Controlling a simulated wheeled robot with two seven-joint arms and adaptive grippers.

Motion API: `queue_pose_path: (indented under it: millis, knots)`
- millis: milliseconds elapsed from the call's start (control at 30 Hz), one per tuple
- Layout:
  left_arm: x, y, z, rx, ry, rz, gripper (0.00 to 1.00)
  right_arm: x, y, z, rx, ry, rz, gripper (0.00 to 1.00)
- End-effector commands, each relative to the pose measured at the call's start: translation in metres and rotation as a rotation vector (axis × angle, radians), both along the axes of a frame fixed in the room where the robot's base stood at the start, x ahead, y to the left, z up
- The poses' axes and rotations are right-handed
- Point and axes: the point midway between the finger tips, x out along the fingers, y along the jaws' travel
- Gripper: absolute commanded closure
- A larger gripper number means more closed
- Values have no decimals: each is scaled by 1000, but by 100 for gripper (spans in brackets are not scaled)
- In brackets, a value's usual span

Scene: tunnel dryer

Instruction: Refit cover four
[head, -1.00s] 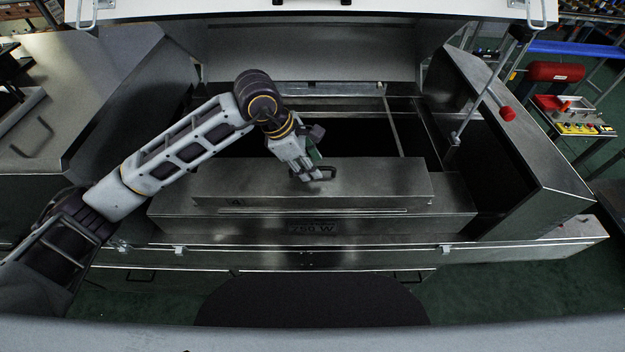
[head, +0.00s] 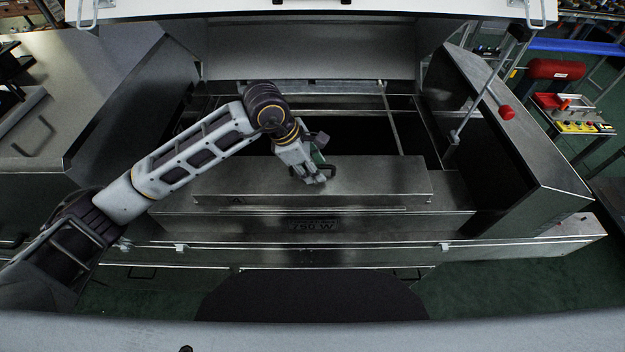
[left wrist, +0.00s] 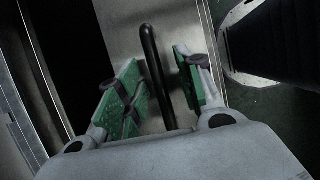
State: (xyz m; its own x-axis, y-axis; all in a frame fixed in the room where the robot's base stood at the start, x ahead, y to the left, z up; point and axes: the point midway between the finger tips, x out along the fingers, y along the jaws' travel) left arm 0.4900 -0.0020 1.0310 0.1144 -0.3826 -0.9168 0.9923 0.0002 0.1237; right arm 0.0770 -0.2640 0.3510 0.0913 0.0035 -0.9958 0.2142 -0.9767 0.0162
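A long metal cover (head: 385,180) with a stepped top lies across the front of the dryer in the head view. A plate reading "750 W" (head: 315,225) is on the lower step. My left gripper (head: 318,174) is over the middle of the cover, at its black bar handle. In the left wrist view the handle (left wrist: 154,72) stands between the two green-padded fingers (left wrist: 160,85). Gaps show on both sides, so the fingers are open and not closed on it. The handle's lower end is hidden by the gripper's body. My right gripper is in neither view.
Behind the cover is a dark opening (head: 350,140) crossed by thin metal rails. A raised white lid (head: 300,8) hangs at the top. A metal side housing (head: 525,150) and a red-knobbed lever (head: 506,113) stand at the right. A grey sloped panel (head: 70,90) is at the left.

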Motion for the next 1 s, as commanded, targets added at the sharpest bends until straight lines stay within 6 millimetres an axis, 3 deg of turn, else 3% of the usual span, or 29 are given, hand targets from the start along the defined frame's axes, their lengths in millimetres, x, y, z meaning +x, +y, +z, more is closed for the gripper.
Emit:
queue_pose_path:
  millis: [500, 800, 1000]
  knots:
    - [0, 0, -2, 0, 0, 0, 64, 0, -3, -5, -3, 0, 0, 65]
    - [0, 0, -2, 1, 0, 0, 100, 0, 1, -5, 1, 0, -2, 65]
    - [0, 0, -2, 1, 0, 0, 100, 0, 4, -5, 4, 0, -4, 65]
